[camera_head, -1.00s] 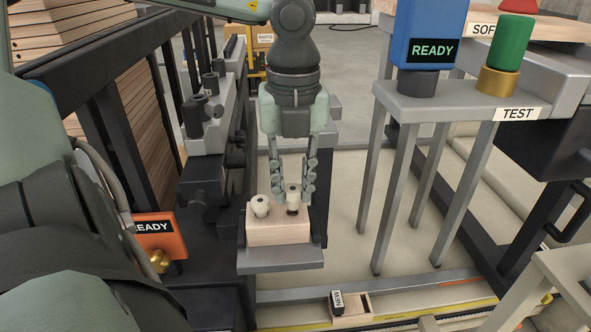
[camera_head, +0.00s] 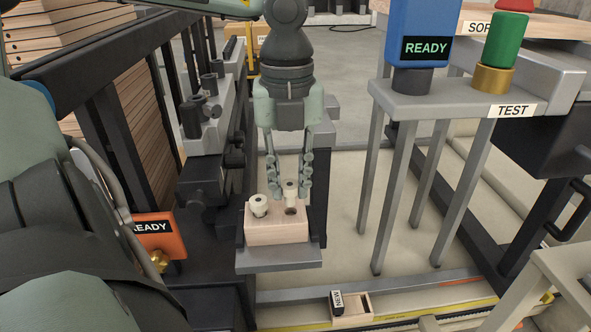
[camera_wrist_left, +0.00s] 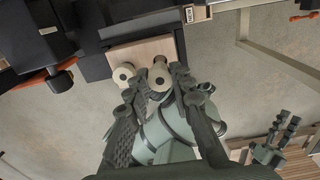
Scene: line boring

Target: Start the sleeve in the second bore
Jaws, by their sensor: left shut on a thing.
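A pale wooden block (camera_head: 277,233) sits on a grey shelf. A cream flanged sleeve (camera_head: 258,206) sits upright in its left bore; it also shows in the left wrist view (camera_wrist_left: 123,74). My left gripper (camera_head: 290,188) points down, shut on a second cream sleeve (camera_head: 290,189), also in the wrist view (camera_wrist_left: 159,77). The second bore (camera_head: 291,210) is a dark hole at the block's right. The held sleeve's lower end is at or just above the hole; I cannot tell whether it has entered. My right gripper (camera_wrist_left: 283,130) shows small in the wrist view, fingers apart and empty.
A grey bench marked TEST (camera_head: 430,100) stands right, holding a blue READY unit (camera_head: 425,35) and a green-and-brass piece (camera_head: 499,60). An orange READY box (camera_head: 158,238) is left. A small tray marked NEW (camera_head: 352,308) lies in front. Dark machine parts flank the block.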

